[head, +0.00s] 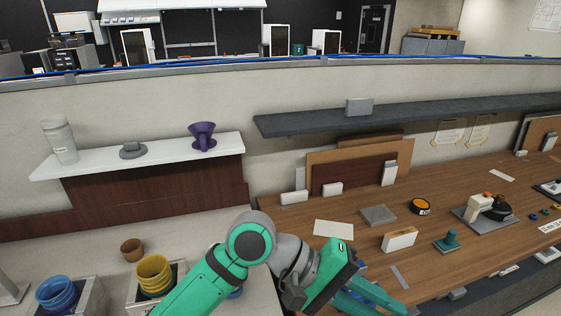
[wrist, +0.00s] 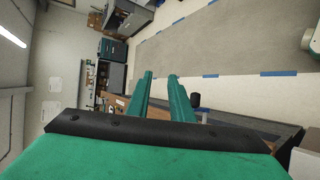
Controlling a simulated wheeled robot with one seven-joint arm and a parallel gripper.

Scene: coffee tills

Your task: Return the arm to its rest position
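My green arm reaches across the lower middle of the head view, and my gripper (head: 395,306) is at its end, over the near edge of the wooden counter (head: 330,256). In the wrist view, my gripper (wrist: 162,76) shows two green fingers standing apart. Nothing is between them, so it is open and empty. The wrist view looks along the fingers toward open floor (wrist: 215,45) and the far room, with the picture turned sideways. Part of the gripper is cut off at the bottom of the head view.
Yellow cups (head: 153,275), blue cups (head: 57,293) and a brown cup (head: 132,249) stand left of my arm. A purple dripper (head: 203,136) is on the white shelf (head: 95,160). A white box (head: 399,239) and a grey plate (head: 378,215) lie beyond my gripper. A dark shelf (head: 400,117) overhangs the counter.

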